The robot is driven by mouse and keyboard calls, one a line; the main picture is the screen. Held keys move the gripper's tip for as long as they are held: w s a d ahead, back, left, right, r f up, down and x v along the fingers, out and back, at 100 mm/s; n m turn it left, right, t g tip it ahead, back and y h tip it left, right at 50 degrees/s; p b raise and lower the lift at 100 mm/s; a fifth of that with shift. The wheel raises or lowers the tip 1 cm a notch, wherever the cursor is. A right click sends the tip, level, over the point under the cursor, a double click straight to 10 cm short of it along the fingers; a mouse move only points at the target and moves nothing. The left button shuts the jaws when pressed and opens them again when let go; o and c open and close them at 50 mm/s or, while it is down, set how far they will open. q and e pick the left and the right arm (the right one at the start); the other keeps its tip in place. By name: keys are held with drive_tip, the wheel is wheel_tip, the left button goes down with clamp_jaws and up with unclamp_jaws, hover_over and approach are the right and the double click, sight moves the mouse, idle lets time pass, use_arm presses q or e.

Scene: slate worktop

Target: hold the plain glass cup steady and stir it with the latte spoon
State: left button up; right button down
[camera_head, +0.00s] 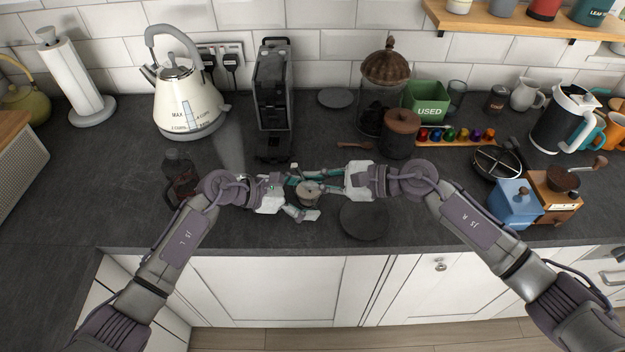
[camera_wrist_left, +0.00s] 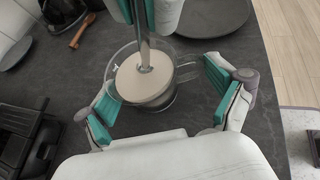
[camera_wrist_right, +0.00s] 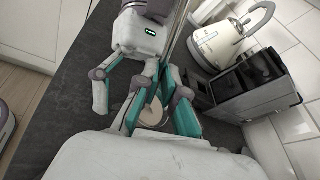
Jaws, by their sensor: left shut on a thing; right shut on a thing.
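The plain glass cup (camera_wrist_left: 150,97) stands upright on the slate worktop and holds a pale, milky drink. It also shows in the head view (camera_head: 308,196) and, partly hidden by fingers, in the right wrist view (camera_wrist_right: 152,113). My left gripper (camera_wrist_left: 160,95) is shut on the cup, one finger pad on each side. The latte spoon (camera_wrist_left: 145,52) is a thin metal rod, with its lower end in the drink. My right gripper (camera_head: 322,179) is shut on the spoon above the cup. The spoon's bowl is hidden in the drink.
A dark round plate (camera_head: 364,220) lies just right of the cup near the front edge. A coffee machine (camera_head: 273,100) and a white kettle (camera_head: 186,100) stand behind. A dark glass bottle (camera_head: 180,178) is near my left arm. A wooden-handled tool (camera_head: 356,146) lies behind the cup.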

sight(301, 172)
drive_tip(key=shift+a, duration=0.3)
drive_tip(key=shift+s+a+r, duration=0.15)
drive_tip(key=shift+s+r, duration=0.15)
drive_tip(key=shift+r, duration=0.5)
drive_tip(key=shift+s+a+r, duration=0.2)
drive_tip(key=shift+s+r, duration=0.1)
drive_tip(key=shift+r, duration=0.5)
drive_tip(key=shift+s+a+r, duration=0.15)
drive_tip(key=shift+s+r, duration=0.15)
drive_tip(key=shift+r, duration=0.5)
drive_tip(key=shift+r, duration=2.55)
use_arm(q)
drive_tip(key=o, duration=0.5)
drive_tip(key=shift+a, duration=0.1)
drive_tip(key=v, duration=1.1)
drive_tip(key=shift+s+a+r, duration=0.1)
drive_tip(key=shift+a+r, duration=0.05)
drive_tip(key=shift+a, duration=0.2)
